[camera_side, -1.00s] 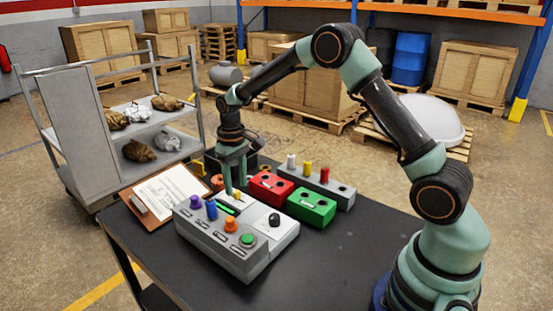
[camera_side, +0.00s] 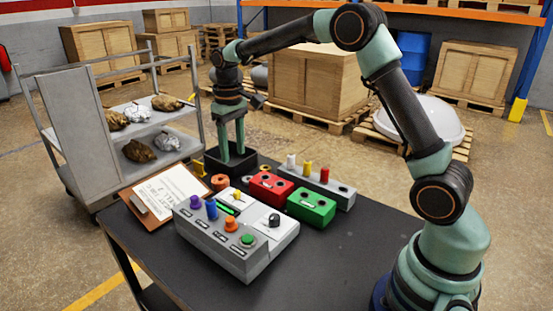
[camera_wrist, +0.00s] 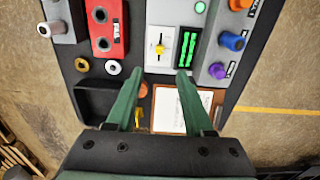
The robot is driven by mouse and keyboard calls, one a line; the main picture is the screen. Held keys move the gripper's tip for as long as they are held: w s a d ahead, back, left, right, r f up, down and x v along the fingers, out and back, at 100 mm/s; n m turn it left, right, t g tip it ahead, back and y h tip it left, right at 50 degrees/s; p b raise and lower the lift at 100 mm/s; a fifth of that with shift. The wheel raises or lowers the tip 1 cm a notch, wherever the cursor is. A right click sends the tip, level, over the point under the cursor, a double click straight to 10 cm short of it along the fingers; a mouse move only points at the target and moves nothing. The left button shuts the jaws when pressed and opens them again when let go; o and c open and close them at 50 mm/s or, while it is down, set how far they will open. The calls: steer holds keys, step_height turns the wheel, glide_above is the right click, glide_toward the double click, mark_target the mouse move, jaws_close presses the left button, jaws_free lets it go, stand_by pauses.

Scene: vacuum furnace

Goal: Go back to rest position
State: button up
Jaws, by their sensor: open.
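My gripper (camera_side: 232,156) is open and empty, with its fingers pointing down in the air above the back of the table near the black tray. In the wrist view my gripper (camera_wrist: 161,75) shows two green fingers spread apart with nothing between them. The grey control panel (camera_side: 228,257) stands on the table in front of the gripper, with purple, blue, orange and green controls and a black knob. The wrist view shows its white plate with a yellow slider knob (camera_wrist: 160,49) and a green display (camera_wrist: 188,62). The gripper is clear of the panel.
A black tray (camera_side: 212,168), a clipboard (camera_side: 168,192), a red block (camera_side: 270,187), a green block (camera_side: 311,207) and a grey rack with coloured pegs (camera_side: 343,192) share the table. A cart (camera_side: 75,130) stands at left. The table's right part is bare.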

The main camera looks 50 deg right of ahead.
steer(key=s+a+r+t, duration=0.2)
steer(key=s+r+t, duration=0.1)
steer(key=s+r, duration=0.65)
steer(key=s+f+t, duration=0.2)
steer(key=s, duration=0.9)
steer(key=shift+s+a+t, duration=0.25)
steer(key=shift+a+t, duration=0.05)
steer(key=shift+a, duration=0.05)
steer(key=shift+r, duration=0.1)
stand_by(0.4)
